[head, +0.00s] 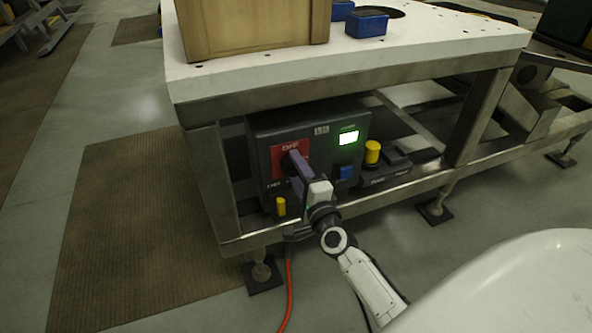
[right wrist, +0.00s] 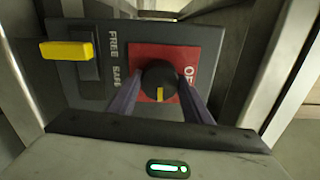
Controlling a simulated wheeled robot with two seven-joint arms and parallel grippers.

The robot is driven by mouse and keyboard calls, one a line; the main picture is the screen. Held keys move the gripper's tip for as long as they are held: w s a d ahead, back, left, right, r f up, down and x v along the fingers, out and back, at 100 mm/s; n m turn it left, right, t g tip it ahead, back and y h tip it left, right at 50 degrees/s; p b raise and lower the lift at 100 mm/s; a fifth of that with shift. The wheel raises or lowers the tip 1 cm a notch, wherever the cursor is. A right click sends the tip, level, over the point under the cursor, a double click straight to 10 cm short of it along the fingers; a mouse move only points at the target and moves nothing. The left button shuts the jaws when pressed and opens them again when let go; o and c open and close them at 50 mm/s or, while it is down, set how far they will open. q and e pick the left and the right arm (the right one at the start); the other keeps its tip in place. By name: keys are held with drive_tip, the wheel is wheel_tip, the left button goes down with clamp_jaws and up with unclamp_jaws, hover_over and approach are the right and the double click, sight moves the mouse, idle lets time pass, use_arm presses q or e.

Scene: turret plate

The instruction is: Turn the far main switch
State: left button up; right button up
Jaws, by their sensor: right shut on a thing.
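The main switch is a round black knob (right wrist: 160,80) with a yellow mark, on a red plate (right wrist: 187,57) lettered OFF. In the right wrist view the mark points down toward my gripper's palm, and OFF is to the right of the knob. The red plate (head: 277,160) also shows in the head view, on the front of a dark control box (head: 262,140) under the white table. My right gripper (head: 292,165) has its purple fingers on both sides of the knob and is shut on it. In the head view the fingers hide most of the knob. My left gripper is not in view.
A yellow lever (right wrist: 68,50) sits beside FREE and SAFE lettering. Metal table legs and a lower rail (head: 345,211) frame the box. A wooden crate (head: 255,30) stands on top.

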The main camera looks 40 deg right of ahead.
drive_tip(key=shift+f+m, duration=0.1)
drive_tip(key=shift+m, duration=0.4)
drive_tip(key=o, duration=1.1)
drive_tip(key=shift+c, duration=0.2)
drive_tip(key=shift+s, duration=0.1)
drive_tip(key=v, duration=1)
drive_tip(key=shift+s, duration=0.1)
